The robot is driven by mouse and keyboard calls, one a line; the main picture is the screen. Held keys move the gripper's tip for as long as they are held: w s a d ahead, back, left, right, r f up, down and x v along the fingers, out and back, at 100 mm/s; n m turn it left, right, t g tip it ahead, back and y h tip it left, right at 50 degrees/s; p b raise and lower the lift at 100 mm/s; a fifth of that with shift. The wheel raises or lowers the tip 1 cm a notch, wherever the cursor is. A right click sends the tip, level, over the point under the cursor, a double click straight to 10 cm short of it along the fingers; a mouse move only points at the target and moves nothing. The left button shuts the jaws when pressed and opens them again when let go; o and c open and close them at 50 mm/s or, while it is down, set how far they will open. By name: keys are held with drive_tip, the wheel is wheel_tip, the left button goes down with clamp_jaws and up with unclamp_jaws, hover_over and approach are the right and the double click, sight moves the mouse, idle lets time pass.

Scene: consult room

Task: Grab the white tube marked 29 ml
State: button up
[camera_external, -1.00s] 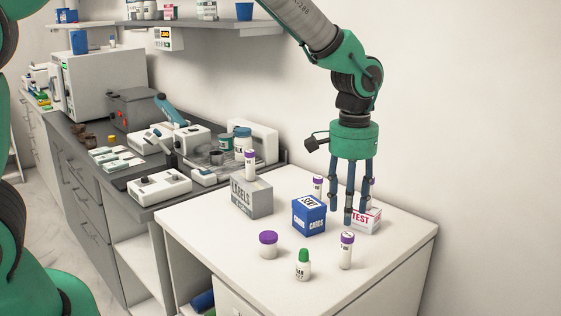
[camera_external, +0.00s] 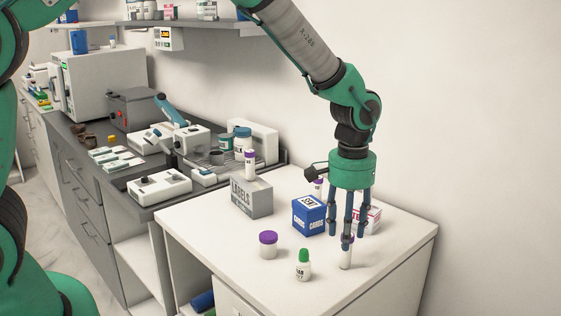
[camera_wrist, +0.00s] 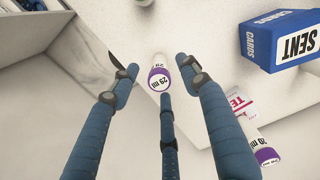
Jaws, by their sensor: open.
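The white tube (camera_external: 346,259) stands upright near the front right of the white cabinet top. In the outside view the fingers hide the tube's purple cap. Whether any finger touches it I cannot tell.
A green-capped bottle (camera_external: 303,268) and a purple-lidded jar (camera_external: 268,246) stand to the left. Behind are a blue CARDS box (camera_external: 309,217), a TEST box (camera_external: 374,217), a grey LABELS box (camera_external: 251,199) bearing a tube (camera_external: 250,166), and another purple-capped tube (camera_external: 318,187).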

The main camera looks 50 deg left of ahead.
sight(345, 257)
drive_tip(key=shift+d+f+b, duration=0.15)
drive_tip(key=shift+f+b, duration=0.15)
drive_tip(key=shift+f, duration=2)
clamp_jaws()
